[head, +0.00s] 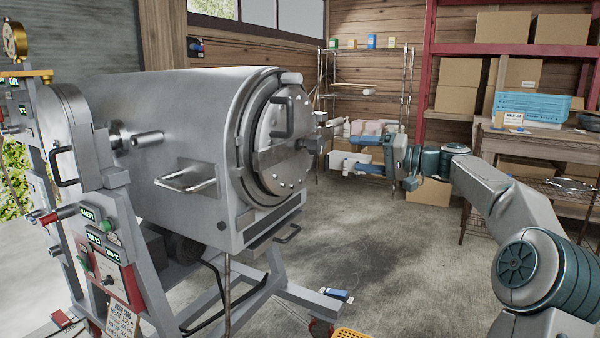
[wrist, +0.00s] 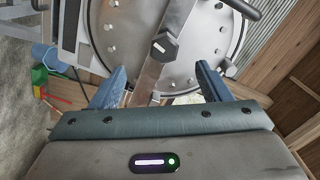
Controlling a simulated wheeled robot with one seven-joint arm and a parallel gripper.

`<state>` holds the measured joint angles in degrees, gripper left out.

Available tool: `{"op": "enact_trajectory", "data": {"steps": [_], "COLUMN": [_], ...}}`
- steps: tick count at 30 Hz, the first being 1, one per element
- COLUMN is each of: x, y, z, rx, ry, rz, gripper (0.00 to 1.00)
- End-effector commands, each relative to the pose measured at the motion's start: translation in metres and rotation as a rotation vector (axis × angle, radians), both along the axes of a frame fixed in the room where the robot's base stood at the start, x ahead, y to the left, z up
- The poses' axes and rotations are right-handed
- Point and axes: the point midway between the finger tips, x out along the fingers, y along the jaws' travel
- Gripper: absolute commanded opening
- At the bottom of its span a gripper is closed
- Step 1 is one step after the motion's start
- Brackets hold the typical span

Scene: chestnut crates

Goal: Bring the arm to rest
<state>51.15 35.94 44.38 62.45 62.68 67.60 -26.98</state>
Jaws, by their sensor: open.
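My gripper (head: 355,162) is at the end of my arm, which reaches in from the right in the head view. It points left toward the round door (head: 272,150) of a big grey metal drum machine. The gripper is open and nothing shows between its fingers. In the wrist view, the two blue fingers (wrist: 158,88) stand apart in front of the door (wrist: 205,45). A bar with a hexagonal hub (wrist: 164,46) crosses the door between and beyond the fingertips. I cannot tell exactly how large the gap to the door is.
The drum machine (head: 190,120) fills the left side on a wheeled frame. A wire shelf (head: 362,52) stands at the back, with a red rack of cardboard boxes (head: 500,28) and a blue crate (head: 535,105) at the right. Concrete floor is open in the middle.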

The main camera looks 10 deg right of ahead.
Motion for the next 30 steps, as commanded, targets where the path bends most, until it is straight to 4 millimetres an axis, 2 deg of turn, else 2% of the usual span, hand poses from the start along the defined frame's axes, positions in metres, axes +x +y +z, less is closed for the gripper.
{"op": "enact_trajectory", "data": {"steps": [1, 4, 6, 9, 12, 16, 20, 27, 30], "x": [-0.003, -0.013, -0.028, -0.056, -0.091, -0.142, -0.198, -0.302, -0.339], "y": [0.020, 0.067, 0.100, 0.134, 0.154, 0.164, 0.162, 0.134, 0.121], "z": [0.006, 0.000, -0.008, -0.021, -0.028, -0.032, -0.029, -0.016, -0.013], "rx": [-0.038, -0.154, -0.259, -0.415, -0.562, -0.738, -0.896, -1.123, -1.187], "ry": [0.029, 0.124, 0.203, 0.305, 0.388, 0.473, 0.534, 0.594, 0.599], "rz": [0.017, 0.048, 0.067, 0.076, 0.072, 0.050, 0.020, -0.045, -0.062], "gripper": [0.70, 0.70, 0.70, 0.70, 0.70, 0.70, 0.70, 0.70, 0.70]}}
